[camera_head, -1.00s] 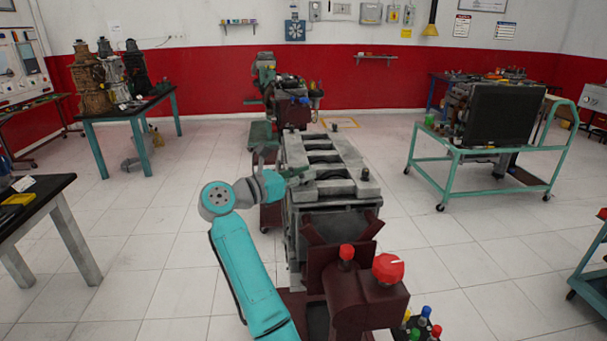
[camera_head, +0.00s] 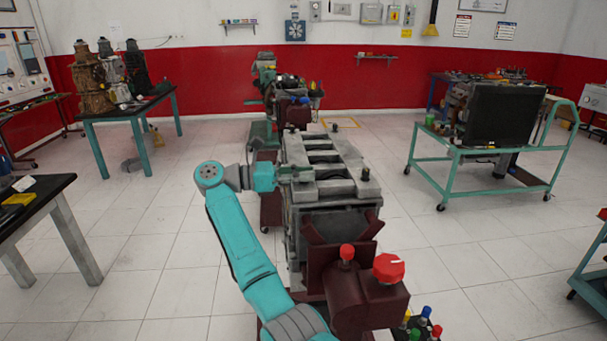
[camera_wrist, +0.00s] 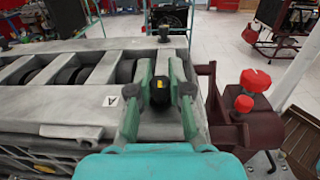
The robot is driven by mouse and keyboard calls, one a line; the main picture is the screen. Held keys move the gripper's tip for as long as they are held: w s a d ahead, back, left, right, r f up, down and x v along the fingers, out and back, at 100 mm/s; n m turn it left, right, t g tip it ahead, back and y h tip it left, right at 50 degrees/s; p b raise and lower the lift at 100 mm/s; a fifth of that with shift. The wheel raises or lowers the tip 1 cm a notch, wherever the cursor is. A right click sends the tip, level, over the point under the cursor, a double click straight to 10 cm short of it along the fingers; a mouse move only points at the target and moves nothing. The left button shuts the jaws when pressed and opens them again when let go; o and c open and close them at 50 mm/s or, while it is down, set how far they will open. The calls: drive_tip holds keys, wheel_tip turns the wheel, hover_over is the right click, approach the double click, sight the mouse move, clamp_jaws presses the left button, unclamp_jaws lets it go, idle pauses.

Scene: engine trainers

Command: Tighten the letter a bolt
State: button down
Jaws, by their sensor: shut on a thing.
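The engine block (camera_head: 325,160) stands on a dark red stand in the head view. A white label with the letter A (camera_wrist: 112,101) lies on its top in the wrist view. Just right of the label is a dark bolt (camera_wrist: 160,93) with a yellow mark. My gripper (camera_wrist: 159,100) has its two green fingers on either side of this bolt and is shut on it. In the head view my gripper (camera_head: 288,174) is at the left edge of the block's top; the bolt is hidden there. Another dark bolt (camera_wrist: 163,34) stands on the block's far side.
The stand's red knobs (camera_head: 388,268) rise close to the block and my arm. A black-topped table (camera_head: 40,197) is at left, a green cart (camera_head: 470,155) at right. Another engine (camera_head: 292,95) stands behind. The floor between is clear.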

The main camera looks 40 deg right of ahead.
drive_tip(key=shift+f, duration=0.1)
drive_tip(key=c, duration=1.1)
unclamp_jaws()
drive_tip(key=shift+o, duration=0.2)
wheel_tip(320, 180, up, 10)
